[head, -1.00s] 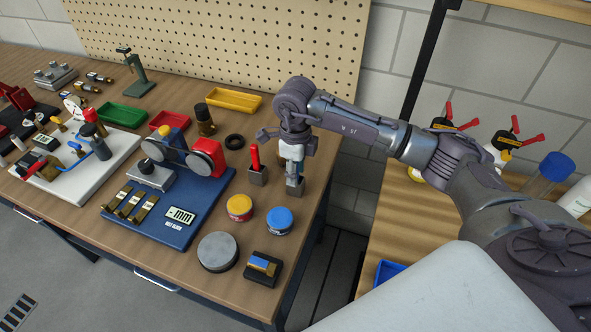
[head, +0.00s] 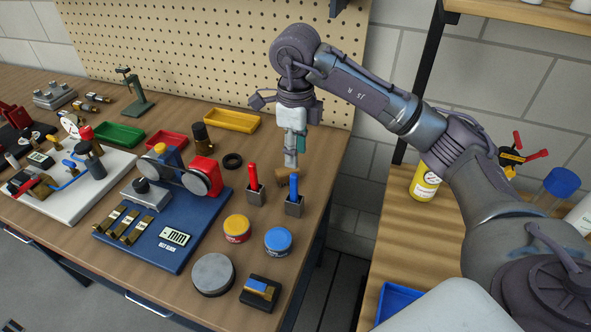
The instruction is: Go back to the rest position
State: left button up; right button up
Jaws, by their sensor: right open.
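My right gripper (head: 291,158) hangs pointing down above the back right part of the wooden workbench (head: 318,185). It is open and holds nothing that I can see. Below it stand a red-handled tool (head: 253,177) and a blue-handled tool (head: 294,187), each upright in a small grey block. The gripper is above and behind the blue-handled tool, apart from it. A small brown object (head: 288,183) lies behind the blue-handled tool. My left gripper is not in view.
A blue fixture (head: 178,243) with a display stands mid-bench. Red (head: 236,228) and blue-lidded tins (head: 278,241), a grey disc (head: 212,273) and a black box (head: 260,291) are in front. A pegboard (head: 225,55) rises behind. A shelf with a yellow bottle (head: 425,183) is at right.

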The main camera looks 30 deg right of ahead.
jog(key=shift+r, duration=0.7)
